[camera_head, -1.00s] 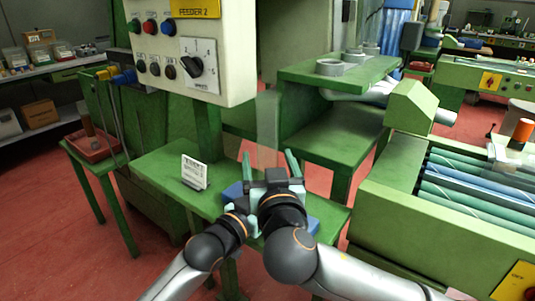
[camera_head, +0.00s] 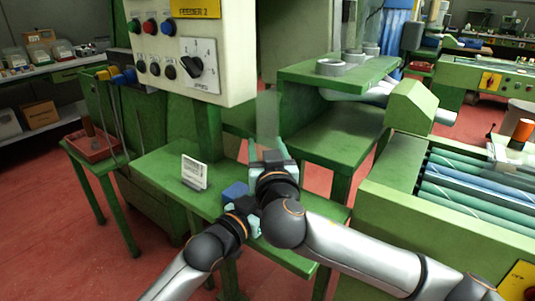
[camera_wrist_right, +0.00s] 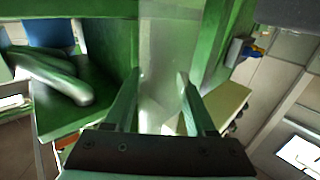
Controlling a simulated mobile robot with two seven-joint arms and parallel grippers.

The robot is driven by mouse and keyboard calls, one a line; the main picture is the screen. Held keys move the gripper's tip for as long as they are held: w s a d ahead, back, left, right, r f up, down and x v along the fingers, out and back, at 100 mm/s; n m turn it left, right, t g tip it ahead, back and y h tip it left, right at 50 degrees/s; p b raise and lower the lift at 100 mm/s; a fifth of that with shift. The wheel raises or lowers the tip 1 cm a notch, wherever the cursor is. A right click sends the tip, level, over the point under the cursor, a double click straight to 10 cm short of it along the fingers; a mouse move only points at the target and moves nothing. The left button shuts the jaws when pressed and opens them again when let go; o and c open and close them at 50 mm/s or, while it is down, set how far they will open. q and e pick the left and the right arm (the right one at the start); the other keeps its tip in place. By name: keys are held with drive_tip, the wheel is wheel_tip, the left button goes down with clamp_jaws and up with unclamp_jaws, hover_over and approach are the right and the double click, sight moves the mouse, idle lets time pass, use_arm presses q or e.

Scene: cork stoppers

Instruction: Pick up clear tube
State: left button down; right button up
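The clear tube (camera_head: 267,118) is a translucent upright column in the head view, in front of the green machine. In the right wrist view, the tube (camera_wrist_right: 166,50) rises from between the two fingers of my right gripper (camera_wrist_right: 160,78). These fingers are apart, one on each side of the tube; I cannot see firm contact. In the head view, my right gripper (camera_head: 266,152) is at the tube's lower part, and the tube's lower end is hidden. My left gripper (camera_head: 243,217) is low over the green table, its pale fingers apart, partly covered by my right arm.
A blue block (camera_head: 235,191) sits on the green table (camera_head: 165,172) by my left gripper. A white card (camera_head: 194,172) stands to its left. The control box (camera_head: 190,50) hangs above, left of the tube. A green shelf (camera_head: 335,72) and a roller conveyor (camera_head: 470,190) are right.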

clamp_jaws()
idle(0.3)
drive_tip(key=shift+r, duration=0.25)
drive_tip(key=r, duration=0.3)
drive_tip(key=shift+s, duration=0.3)
approach(265, 132)
drive_tip(key=s+f, duration=0.1)
drive_tip(key=s+d+f, duration=0.1)
drive_tip(key=s, duration=0.1)
drive_tip(key=shift+s+d+f, duration=0.1)
drive_tip(key=shift+f, duration=0.05)
